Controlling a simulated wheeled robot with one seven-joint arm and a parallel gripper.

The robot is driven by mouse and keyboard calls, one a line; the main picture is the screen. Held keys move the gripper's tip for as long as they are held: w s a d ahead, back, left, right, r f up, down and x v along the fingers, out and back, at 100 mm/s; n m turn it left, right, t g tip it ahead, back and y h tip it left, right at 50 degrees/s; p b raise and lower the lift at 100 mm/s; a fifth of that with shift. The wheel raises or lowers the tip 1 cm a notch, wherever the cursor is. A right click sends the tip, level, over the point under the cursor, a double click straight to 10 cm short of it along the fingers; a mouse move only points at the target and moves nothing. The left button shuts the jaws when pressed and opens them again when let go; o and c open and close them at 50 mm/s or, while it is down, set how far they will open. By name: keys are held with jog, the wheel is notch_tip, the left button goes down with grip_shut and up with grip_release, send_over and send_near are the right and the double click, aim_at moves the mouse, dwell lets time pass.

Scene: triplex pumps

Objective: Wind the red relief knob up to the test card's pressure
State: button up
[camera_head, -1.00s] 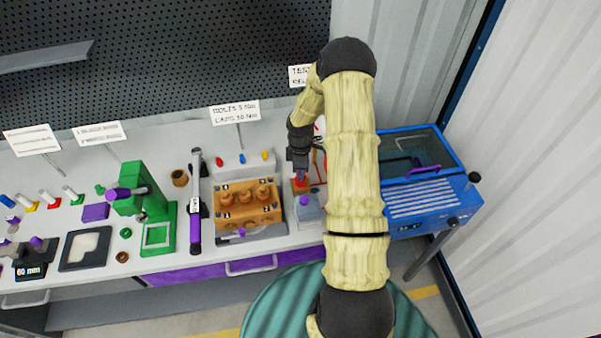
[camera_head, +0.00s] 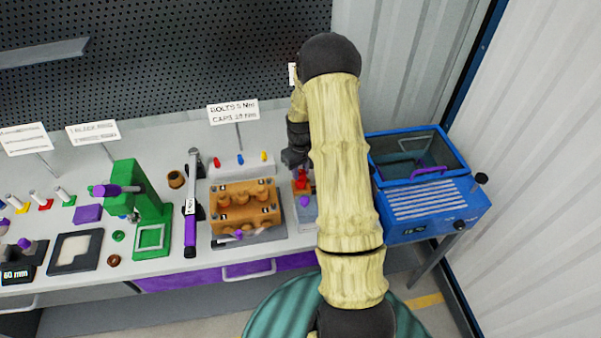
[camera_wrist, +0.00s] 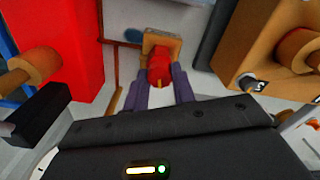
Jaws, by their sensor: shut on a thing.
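The red relief knob (camera_wrist: 158,72) sits on a small orange-tan block (camera_wrist: 162,43) in the wrist view. In the head view my gripper (camera_head: 298,168) points down over the red knob (camera_head: 303,184), right of the pump block. The test card (camera_head: 292,74) at the back is almost wholly hidden behind my arm, and its text cannot be read. No pressure reading can be made out.
The orange pump block (camera_head: 243,217) stands close left of my gripper. A blue machine with a clear lid (camera_head: 425,200) stands close to the right. A green press (camera_head: 140,195) and a purple-handled wrench (camera_head: 190,222) are further left.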

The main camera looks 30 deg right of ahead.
aim_at(300, 172)
jog(key=m+b, duration=0.1)
jog(key=m, duration=0.5)
jog(key=shift+m+b, duration=0.3)
jog(key=shift+m, duration=0.1)
jog(key=shift+w, duration=0.1)
jog(key=o, duration=1)
notch_tip(300, 172, up, 18)
jog(key=b, duration=0.3)
jog(key=shift+f, duration=0.25)
jog(key=shift+a, duration=0.1)
